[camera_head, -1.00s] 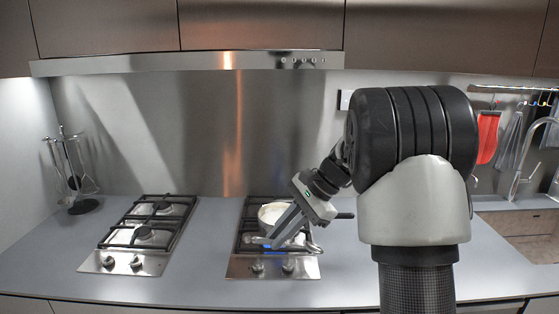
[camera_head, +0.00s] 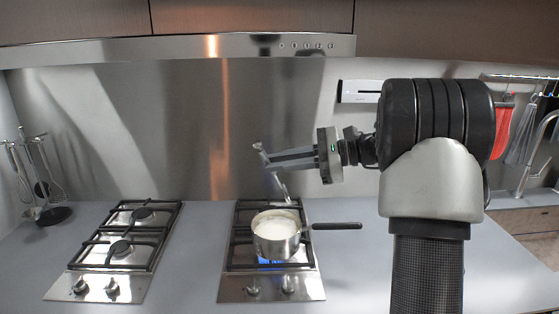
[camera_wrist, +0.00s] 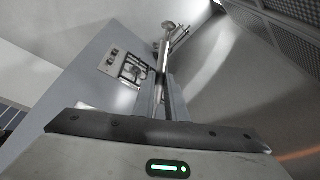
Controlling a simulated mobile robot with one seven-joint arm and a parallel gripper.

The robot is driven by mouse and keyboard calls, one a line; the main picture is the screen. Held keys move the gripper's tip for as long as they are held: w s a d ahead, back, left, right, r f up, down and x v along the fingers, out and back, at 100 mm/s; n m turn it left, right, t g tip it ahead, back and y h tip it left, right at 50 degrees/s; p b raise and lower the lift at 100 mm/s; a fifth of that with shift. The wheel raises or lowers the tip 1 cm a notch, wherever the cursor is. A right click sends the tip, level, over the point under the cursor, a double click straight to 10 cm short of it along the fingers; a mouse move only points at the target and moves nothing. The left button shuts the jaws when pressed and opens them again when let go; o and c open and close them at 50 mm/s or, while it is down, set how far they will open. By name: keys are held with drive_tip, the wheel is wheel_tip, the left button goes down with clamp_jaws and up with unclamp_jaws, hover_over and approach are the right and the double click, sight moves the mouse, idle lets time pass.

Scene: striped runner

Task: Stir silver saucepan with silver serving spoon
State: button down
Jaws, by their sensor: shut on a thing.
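The silver saucepan (camera_head: 289,247) stands on the front burner of the right hob, its black handle pointing right. It holds pale, creamy contents. My gripper (camera_head: 266,158) is above the pan and reaches left, clear of it. It is shut on the silver serving spoon (camera_head: 283,187), which slants down from the fingertips toward the back of the pan. I cannot tell whether the spoon's lower end is over the pan or behind it. In the wrist view the spoon (camera_wrist: 164,58) shows between the fingers, with a rounded end beyond them.
A blue flame (camera_head: 268,261) shows under the pan. The left hob (camera_head: 95,286) is empty. A utensil stand (camera_head: 53,215) is at the far left. The range hood (camera_head: 180,48) hangs above. The counter between the hobs is clear.

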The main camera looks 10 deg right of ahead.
drive_tip(key=s+a+f+b, duration=0.4)
drive_tip(key=f+b, duration=0.2)
drive_tip(key=b, duration=0.1)
drive_tip(key=w+d+f+b, duration=0.1)
drive_tip(key=w+d+f, duration=0.3)
drive_tip(key=f, duration=0.3)
drive_tip(key=shift+w+d+f+b, duration=0.25)
drive_tip(key=shift+w+f+b, duration=0.05)
drive_tip(key=shift+w+f, duration=0.1)
drive_tip(key=shift+s, duration=0.1)
idle(0.4)
